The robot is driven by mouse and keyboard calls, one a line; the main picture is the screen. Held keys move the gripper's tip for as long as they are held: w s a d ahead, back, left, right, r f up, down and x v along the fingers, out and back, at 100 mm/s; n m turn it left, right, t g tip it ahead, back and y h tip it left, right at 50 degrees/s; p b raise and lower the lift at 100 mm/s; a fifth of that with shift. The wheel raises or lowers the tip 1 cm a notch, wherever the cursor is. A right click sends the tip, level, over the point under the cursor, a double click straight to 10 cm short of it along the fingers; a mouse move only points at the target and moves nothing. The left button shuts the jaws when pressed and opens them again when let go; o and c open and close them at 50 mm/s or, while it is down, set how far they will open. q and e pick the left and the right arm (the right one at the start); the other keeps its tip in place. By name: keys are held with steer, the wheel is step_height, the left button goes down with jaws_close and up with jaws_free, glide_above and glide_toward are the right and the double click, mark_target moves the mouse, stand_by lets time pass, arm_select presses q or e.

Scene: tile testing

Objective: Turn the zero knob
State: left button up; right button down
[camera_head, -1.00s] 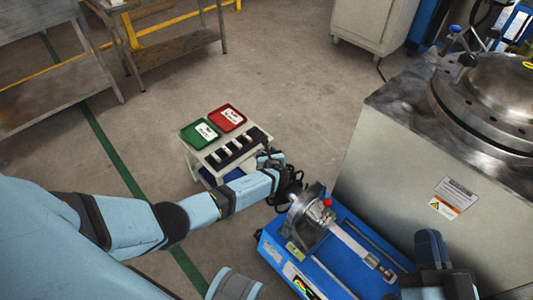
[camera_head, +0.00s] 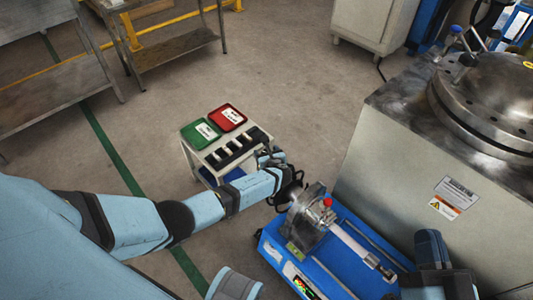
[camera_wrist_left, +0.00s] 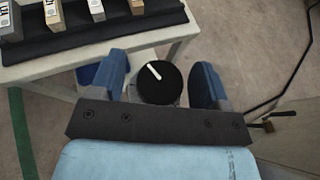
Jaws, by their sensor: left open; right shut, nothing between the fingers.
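The zero knob (camera_wrist_left: 160,83) is a round black knob with a white pointer line, which points to the upper left in the left wrist view. My left gripper (camera_wrist_left: 161,84) is open, with one blue finger on each side of the knob and visible gaps between. In the head view my left gripper (camera_head: 290,187) is at the left end of the blue testing machine (camera_head: 318,272), and the knob is hidden there. My right gripper (camera_head: 430,248) is shut and empty, over the machine's right end.
A small cart holds a green tray (camera_head: 201,134), a red tray (camera_head: 228,117) and a black rack (camera_head: 238,150) of tile samples. It is close beyond my left gripper. A large metal-topped cabinet (camera_head: 395,160) stands to the right. The floor behind the cart is clear.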

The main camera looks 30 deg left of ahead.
steer(key=shift+r, duration=0.1)
arm_select(q)
steer(key=shift+s+d+r, duration=0.15)
steer(key=shift+d, duration=0.05)
steer(key=p+v, duration=0.4)
steer(key=shift+s+d+r+p, duration=0.15)
steer(key=shift+d+r+p, duration=0.05)
steer(key=shift+r+p, duration=0.1)
steer(key=p+v, duration=0.3)
steer(key=v, duration=0.1)
steer(key=shift+f+p+v, duration=0.15)
steer(key=shift+p+v, duration=0.5)
steer(key=shift+v, duration=0.5)
steer(key=shift+f+p+v, duration=0.15)
steer(key=shift+p+v, duration=0.5)
steer(key=shift+v, duration=0.5)
arm_select(e)
steer(key=s+d+f+g+h, duration=0.1)
steer(key=d+f+g+h, duration=0.1)
steer(key=f, duration=0.4)
steer(key=s+d+f+g+h, duration=0.1)
steer(key=d+f+g+h, duration=0.2)
steer(key=f+g, duration=0.1)
steer(key=shift+s+d+f, duration=0.25)
steer(key=shift+d+f, duration=0.05)
steer(key=shift+f, duration=0.55)
arm_select(q)
steer(key=shift+s, duration=0.1)
